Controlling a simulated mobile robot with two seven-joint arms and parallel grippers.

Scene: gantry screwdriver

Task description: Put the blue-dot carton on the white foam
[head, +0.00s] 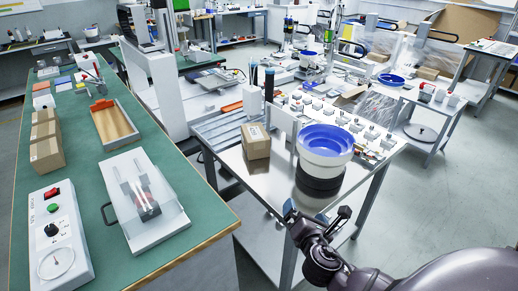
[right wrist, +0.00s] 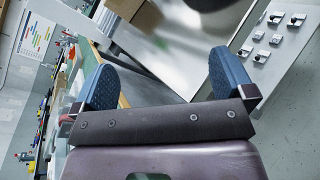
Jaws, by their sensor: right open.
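A brown carton (head: 257,141) stands upright on the metal-topped table, left of a blue-and-white bowl; no blue dot can be made out on it. Brown cartons (head: 46,154) also stand in a row on the green bench at left. I cannot tell for sure which thing is the white foam; a small white block (head: 43,102) sits behind that row. My right gripper (head: 316,212) is open and empty, near the front edge of the metal table, apart from the carton. In the right wrist view its blue fingers (right wrist: 165,82) are spread wide. My left gripper is not in view.
The blue-and-white bowl (head: 325,147) on a black base stands between my right gripper and the table's back. Small metal parts (head: 345,118) lie on a white panel behind. The green bench (head: 95,190) holds a wooden tray (head: 114,123), a clear-covered fixture and a control box (head: 58,238).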

